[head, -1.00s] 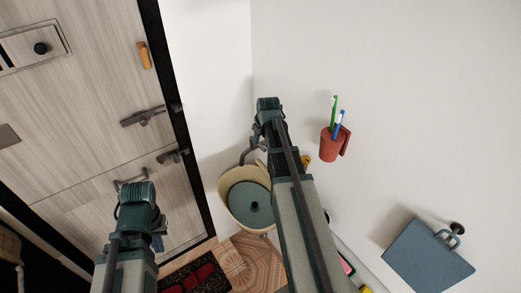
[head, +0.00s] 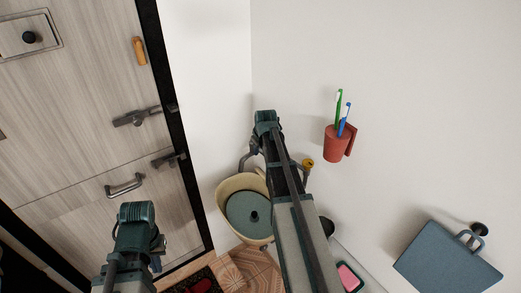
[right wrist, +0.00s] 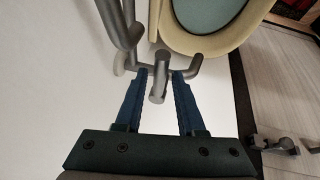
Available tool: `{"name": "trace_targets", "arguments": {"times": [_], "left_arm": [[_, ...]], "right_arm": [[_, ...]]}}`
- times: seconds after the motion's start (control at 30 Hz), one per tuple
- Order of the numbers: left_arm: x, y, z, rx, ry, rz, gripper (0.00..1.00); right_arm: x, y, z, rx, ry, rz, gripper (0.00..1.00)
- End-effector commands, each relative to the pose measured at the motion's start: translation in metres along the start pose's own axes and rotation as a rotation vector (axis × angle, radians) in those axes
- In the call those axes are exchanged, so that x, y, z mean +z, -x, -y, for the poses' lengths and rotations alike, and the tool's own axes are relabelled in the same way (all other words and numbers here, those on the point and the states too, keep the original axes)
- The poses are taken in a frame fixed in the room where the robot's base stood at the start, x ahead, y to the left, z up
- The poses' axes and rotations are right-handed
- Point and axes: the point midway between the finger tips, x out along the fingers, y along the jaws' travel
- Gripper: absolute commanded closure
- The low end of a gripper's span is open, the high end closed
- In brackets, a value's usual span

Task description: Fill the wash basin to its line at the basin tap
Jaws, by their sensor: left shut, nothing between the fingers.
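The wash basin (head: 224,197) is a cream bowl with a blue-green inside, low in the wall corner. Its rim also shows in the right wrist view (right wrist: 210,44). I cannot make out a fill line or a water level. Grey tap pipework (right wrist: 128,25) stands beside the basin, with a round-ended lever (right wrist: 158,85). My right gripper (right wrist: 159,76) is open, its blue fingers on either side of the lever with gaps. In the head view my right arm hides that gripper and part of the basin. My left gripper (head: 158,246) is shut and empty, mostly hidden behind its wrist, near the door.
A red cup (head: 336,145) with toothbrushes is on the right wall. A yellow-topped fitting (head: 308,163) is beside my right arm. A blue-grey board (head: 445,262) hangs at lower right. A wooden door (head: 80,90) with handles is at left.

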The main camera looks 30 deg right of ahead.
Motion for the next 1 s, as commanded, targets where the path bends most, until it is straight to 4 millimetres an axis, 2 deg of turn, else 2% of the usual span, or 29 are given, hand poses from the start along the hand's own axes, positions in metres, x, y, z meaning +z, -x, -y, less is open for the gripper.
{"name": "trace_targets", "arguments": {"times": [0.03,0.2,1.0], "left_arm": [[0.0000,0.0000,0.0000,0.000,0.000,0.000,1.00],[0.0000,0.0000,0.0000,0.000,0.000,0.000,1.00],[0.0000,-0.0001,0.0000,0.000,0.000,0.000,1.00]], "right_arm": [[0.0001,0.0000,0.0000,0.000,0.000,0.000,0.72],[0.0001,0.0000,0.0000,0.000,0.000,0.000,1.00],[0.0003,0.0000,0.0000,0.000,0.000,0.000,1.00]]}}
